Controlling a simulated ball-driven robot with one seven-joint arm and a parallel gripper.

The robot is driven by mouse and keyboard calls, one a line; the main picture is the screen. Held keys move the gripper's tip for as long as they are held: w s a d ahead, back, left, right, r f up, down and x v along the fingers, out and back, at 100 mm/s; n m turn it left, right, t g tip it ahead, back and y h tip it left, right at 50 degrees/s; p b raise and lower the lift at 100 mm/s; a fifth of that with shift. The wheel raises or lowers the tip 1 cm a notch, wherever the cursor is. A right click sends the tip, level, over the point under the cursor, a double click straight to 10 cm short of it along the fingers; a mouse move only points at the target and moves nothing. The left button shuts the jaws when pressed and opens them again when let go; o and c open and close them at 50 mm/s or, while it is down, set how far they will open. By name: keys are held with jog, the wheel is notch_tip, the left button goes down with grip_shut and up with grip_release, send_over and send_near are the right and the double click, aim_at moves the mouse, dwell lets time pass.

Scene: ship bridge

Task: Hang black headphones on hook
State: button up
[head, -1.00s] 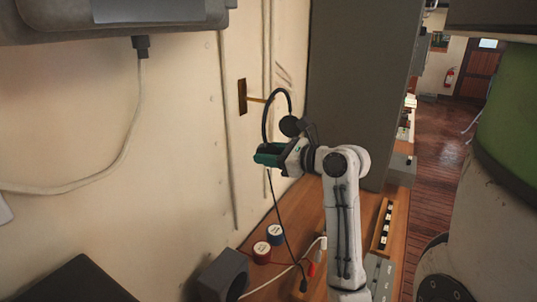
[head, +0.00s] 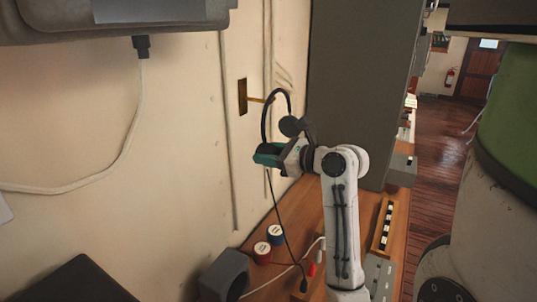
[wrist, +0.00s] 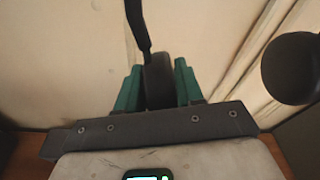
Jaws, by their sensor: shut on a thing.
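The black headphones (head: 289,126) are upright, with their band arching at the top and one ear cup to the right. My gripper (head: 266,156), with green fingers, is shut on the lower left ear cup. In the wrist view the gripper (wrist: 160,88) pinches that dark cup (wrist: 158,78), with the band rising above it and the other cup (wrist: 292,68) at right. The brown hook (head: 256,99) sticks out to the right from a plate on the wall. Its tip meets the band's arch in the head view. I cannot tell whether it is inside the loop or touching.
A grey cabinet (head: 355,80) stands close right of the headphones. A black cable hangs from the held cup to the counter.

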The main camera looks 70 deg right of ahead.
jog(key=shift+x, duration=0.9)
jog(key=shift+w+f, duration=0.4)
jog(key=shift+w, duration=0.3)
dwell(1.9)
jog(key=shift+d, duration=0.1)
jog(key=o, duration=1)
jog(key=shift+c, duration=0.2)
jog(key=shift+f, duration=0.1)
jog(key=shift+s, duration=0.1)
jog(key=f+v, duration=0.1)
jog(key=v, duration=0.7)
jog(key=shift+s, duration=0.55)
dwell(0.5)
jog(key=shift+f, duration=0.2)
dwell(0.4)
